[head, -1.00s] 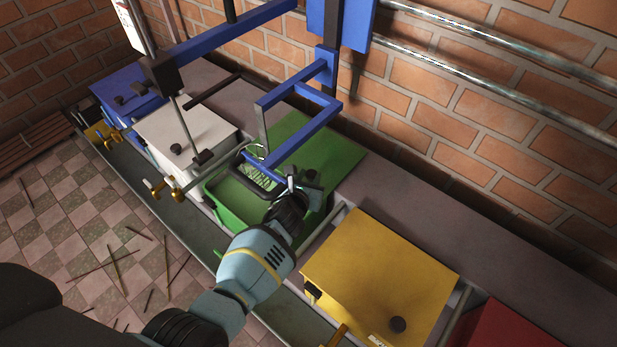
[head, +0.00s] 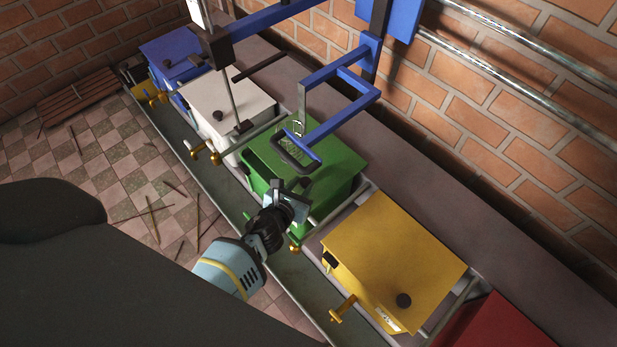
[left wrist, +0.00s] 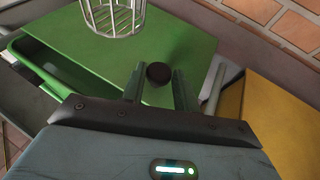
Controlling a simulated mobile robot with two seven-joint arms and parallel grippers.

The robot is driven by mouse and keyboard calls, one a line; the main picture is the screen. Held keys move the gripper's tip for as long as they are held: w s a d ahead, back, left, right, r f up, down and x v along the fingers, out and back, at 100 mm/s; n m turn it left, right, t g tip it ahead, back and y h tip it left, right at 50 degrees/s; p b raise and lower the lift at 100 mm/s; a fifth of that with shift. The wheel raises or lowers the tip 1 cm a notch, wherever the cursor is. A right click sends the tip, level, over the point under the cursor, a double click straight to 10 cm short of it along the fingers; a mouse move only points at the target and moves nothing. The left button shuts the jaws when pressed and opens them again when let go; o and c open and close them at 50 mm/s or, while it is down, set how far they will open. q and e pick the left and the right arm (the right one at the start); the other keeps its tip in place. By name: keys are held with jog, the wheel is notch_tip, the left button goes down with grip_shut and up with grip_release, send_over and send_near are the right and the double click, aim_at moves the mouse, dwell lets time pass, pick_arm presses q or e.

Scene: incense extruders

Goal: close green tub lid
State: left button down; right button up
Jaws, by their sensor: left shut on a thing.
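The green tub (head: 262,178) stands in the row between a white tub and a yellow tub. Its green lid (head: 338,168) lies over most of it. A dark gap shows along the tub's left side in the head view and in the left wrist view (left wrist: 45,72). My left gripper (head: 297,190) is at the front of the lid. In the left wrist view its fingers (left wrist: 157,88) are on either side of the dark round lid knob (left wrist: 158,73), shut on it. My right gripper is not in view.
A blue frame (head: 345,120) holds a wire basket (head: 297,150) just above the green lid. The white tub (head: 228,105) and yellow tub (head: 390,255) flank it closely. A brick wall stands behind. Thin sticks lie on the tiled floor (head: 110,170).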

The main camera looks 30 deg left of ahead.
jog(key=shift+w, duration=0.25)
pick_arm(q)
jog(key=c, duration=1.1)
grip_release()
jog(key=shift+o, duration=0.2)
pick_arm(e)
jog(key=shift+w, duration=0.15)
pick_arm(q)
jog(key=shift+s+r, duration=0.1)
jog(key=shift+s, duration=0.1)
jog(key=p+v, duration=0.2)
jog(key=v, duration=0.5)
jog(key=shift+s, duration=0.15)
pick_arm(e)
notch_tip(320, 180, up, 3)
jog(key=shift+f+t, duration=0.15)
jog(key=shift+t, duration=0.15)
pick_arm(q)
jog(key=shift+r, duration=0.1)
jog(key=shift+c, duration=0.4)
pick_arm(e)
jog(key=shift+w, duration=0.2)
